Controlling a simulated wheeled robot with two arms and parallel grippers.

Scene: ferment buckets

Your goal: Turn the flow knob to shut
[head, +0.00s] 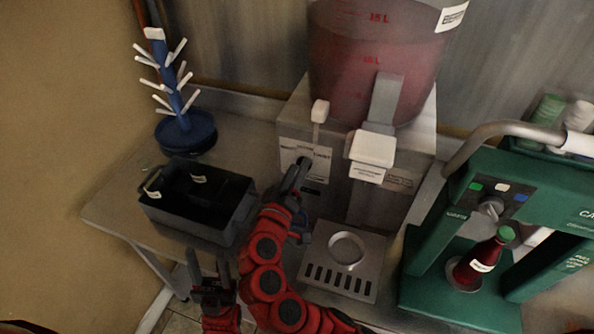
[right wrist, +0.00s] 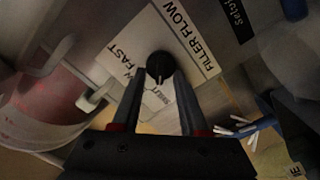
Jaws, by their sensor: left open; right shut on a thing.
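The flow knob is a small round black knob (right wrist: 160,66) on the white "FILLER FLOW" label (right wrist: 188,38), which also reads "FAST" and "SHUT". In the head view the label (head: 318,158) is on the front of the metal filler, with the knob (head: 303,161) largely hidden behind my right gripper. The knob's exact pointing direction is hard to tell. My left gripper (head: 215,275) is open and empty, low beside the black bin.
A black bin (head: 225,227) and a blue bottle tree (head: 185,125) stand on the left. The filler carries a red-filled bucket (head: 350,50), with a drip tray (head: 325,272) below. A green capper (head: 430,265) holding a red bottle (head: 478,262) stands right.

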